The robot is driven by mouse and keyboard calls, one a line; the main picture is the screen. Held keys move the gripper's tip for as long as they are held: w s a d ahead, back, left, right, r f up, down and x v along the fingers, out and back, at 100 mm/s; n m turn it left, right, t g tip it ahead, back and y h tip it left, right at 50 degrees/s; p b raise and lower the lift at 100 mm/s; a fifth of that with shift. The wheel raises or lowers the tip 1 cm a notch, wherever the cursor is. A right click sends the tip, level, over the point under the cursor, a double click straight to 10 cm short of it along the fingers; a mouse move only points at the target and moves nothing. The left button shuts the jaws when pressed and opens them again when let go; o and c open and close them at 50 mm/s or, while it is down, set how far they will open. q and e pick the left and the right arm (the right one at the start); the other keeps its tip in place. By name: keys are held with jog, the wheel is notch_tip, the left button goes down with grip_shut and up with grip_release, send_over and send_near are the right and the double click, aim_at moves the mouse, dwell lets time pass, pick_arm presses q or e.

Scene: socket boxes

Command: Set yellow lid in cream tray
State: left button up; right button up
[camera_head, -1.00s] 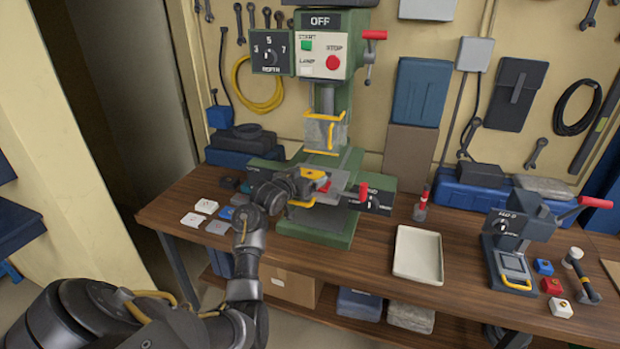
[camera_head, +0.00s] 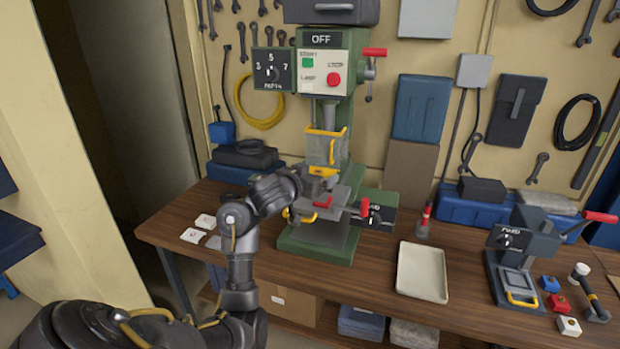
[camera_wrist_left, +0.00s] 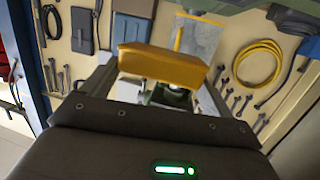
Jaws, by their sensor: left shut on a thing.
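The yellow lid (camera_head: 322,171) is held in my left gripper (camera_head: 326,181), in front of the green drill press and above its vise. In the left wrist view the yellow lid (camera_wrist_left: 165,66) sits between the fingers (camera_wrist_left: 160,78). The cream tray (camera_head: 421,272) lies on the bench to the right of the press, its inside empty. My left gripper is well to the left of the tray. My right gripper is not in view.
The drill press (camera_head: 335,150) has a vise with red parts (camera_head: 322,201) below the gripper. A red-topped bottle (camera_head: 424,218) stands behind the tray. A small lever press (camera_head: 520,255) and several small blocks are at the right. White pieces (camera_head: 205,221) lie at the left.

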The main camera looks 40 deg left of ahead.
pick_arm(q)
jog(key=s+d+r+p, duration=0.2)
jog(key=s+d, duration=0.1)
jog(key=s+d+f+m+g+h+b, duration=0.1)
jog(key=s+d+f+m+h+b, duration=0.2)
jog(key=d+f, duration=0.45)
jog(key=d+f+m+h+b, duration=0.3)
jog(key=d+f+h+b, duration=0.15)
jog(key=d, duration=0.65)
pick_arm(e)
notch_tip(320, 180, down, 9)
jog(key=b, duration=0.3)
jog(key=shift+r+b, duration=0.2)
jog(key=shift+b, duration=0.2)
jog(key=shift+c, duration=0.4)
pick_arm(q)
jog(key=s+d+f+m+g+h, duration=0.2)
jog(key=s+d+f+m+h, duration=0.1)
jog(key=d, duration=0.5)
jog(key=s+d+f+m+g+h, duration=0.3)
jog(key=s+d+f+h, duration=0.1)
jog(key=s+d+f, duration=0.3)
jog(key=shift+s+d+f+m+g+h, duration=0.35)
jog(key=shift+s+f, duration=0.1)
jog(key=shift+s, duration=0.25)
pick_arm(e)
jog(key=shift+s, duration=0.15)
